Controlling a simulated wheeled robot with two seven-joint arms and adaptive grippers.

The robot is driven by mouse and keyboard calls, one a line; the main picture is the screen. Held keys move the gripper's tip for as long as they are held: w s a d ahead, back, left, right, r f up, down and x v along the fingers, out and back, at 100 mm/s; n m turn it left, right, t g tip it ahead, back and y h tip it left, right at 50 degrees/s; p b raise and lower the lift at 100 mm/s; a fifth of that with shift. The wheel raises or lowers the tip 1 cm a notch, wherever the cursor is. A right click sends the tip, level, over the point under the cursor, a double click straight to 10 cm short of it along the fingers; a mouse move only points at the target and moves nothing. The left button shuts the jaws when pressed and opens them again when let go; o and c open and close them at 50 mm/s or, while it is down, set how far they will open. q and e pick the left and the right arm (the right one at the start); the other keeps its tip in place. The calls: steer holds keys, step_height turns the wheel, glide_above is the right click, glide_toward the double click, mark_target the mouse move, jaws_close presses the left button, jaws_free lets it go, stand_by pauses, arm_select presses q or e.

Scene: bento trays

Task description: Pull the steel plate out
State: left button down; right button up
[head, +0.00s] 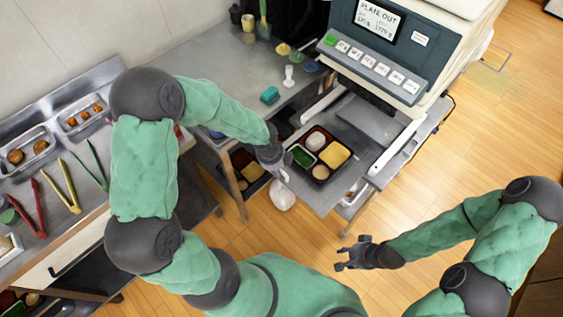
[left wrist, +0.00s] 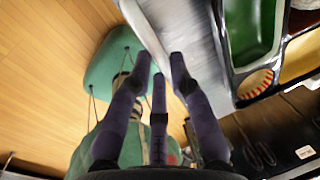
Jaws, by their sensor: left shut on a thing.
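The steel plate (head: 328,203) sticks out from under the machine, with a black bento tray (head: 303,174) on it. The tray holds green, white, yellow and brown food. My left gripper (head: 279,172) is at the plate's front left edge. In the left wrist view, the fingers of my left gripper (left wrist: 160,62) close around the rim of the steel plate (left wrist: 192,40). The bento tray (left wrist: 229,62) shows beside them. My right gripper (head: 350,254) is open and empty, in front of the plate and apart from it.
The machine (head: 415,50) has a screen reading "PLATE OUT" and a row of buttons. White rails (head: 393,148) flank the plate. A food counter (head: 95,145) with tongs stands at left. A white rounded thing (head: 282,198) shows below my left gripper. Floor in front is clear.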

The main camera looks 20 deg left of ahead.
stand_by(0.3)
arm_select(q)
steer(key=c, duration=1.1)
jaws_free()
steer(key=r, duration=0.4)
steer(key=s+r, duration=0.1)
steer(key=r, duration=0.2)
steer(key=s+a+r, duration=0.1)
steer(key=r, duration=0.3)
steer(key=shift+s+r, duration=0.1)
steer(key=shift+r, duration=0.25)
steer(key=shift+s, duration=0.1)
